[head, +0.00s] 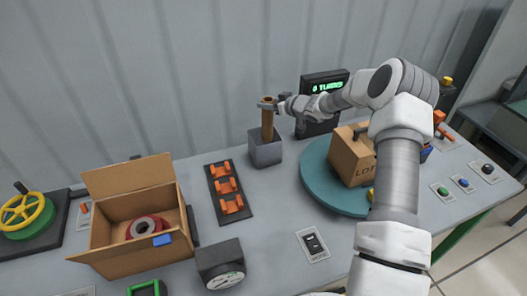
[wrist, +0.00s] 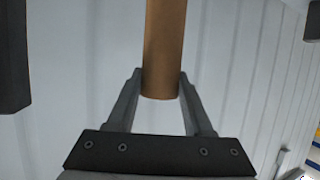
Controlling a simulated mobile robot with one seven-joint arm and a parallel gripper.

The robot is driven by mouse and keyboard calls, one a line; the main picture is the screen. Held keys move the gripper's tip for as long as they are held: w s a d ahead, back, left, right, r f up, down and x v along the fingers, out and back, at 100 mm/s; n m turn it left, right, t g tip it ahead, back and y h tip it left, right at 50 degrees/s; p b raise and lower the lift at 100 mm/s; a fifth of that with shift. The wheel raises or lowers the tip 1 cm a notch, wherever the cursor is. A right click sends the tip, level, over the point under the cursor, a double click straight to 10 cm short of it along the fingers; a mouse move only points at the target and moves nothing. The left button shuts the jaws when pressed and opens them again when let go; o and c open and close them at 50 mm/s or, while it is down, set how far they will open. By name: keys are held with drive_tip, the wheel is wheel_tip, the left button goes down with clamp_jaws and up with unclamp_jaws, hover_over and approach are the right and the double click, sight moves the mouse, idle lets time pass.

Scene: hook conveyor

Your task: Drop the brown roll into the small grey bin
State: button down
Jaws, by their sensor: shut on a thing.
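The brown roll (head: 267,122) is a long upright tube. My gripper (head: 268,104) is shut on it near its upper end, and the arm reaches in from the right. In the wrist view the roll (wrist: 163,45) stands between the two fingers of my gripper (wrist: 160,76). The small grey bin (head: 265,153) is an open-topped box on the table, directly below the roll in the head view. The roll's lower end overlaps the bin's opening. I cannot tell how far inside it is.
A black display (head: 323,88) with green text stands behind my arm. A round teal turntable (head: 318,184) with a cardboard box (head: 351,158) is right of the bin. A dark rack with orange clips (head: 230,188) and an open carton (head: 116,235) are to the left.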

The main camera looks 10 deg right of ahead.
sight(272, 115)
wheel_tip(272, 115, down, 5)
drive_tip(key=b, duration=0.4)
drive_tip(key=shift+c, duration=1.1)
unclamp_jaws()
drive_tip(key=v, duration=1.7)
drive_tip(key=shift+s+b, duration=0.15)
drive_tip(key=shift+b, duration=0.25)
drive_tip(key=shift+d+r, duration=0.1)
drive_tip(key=shift+r, duration=0.05)
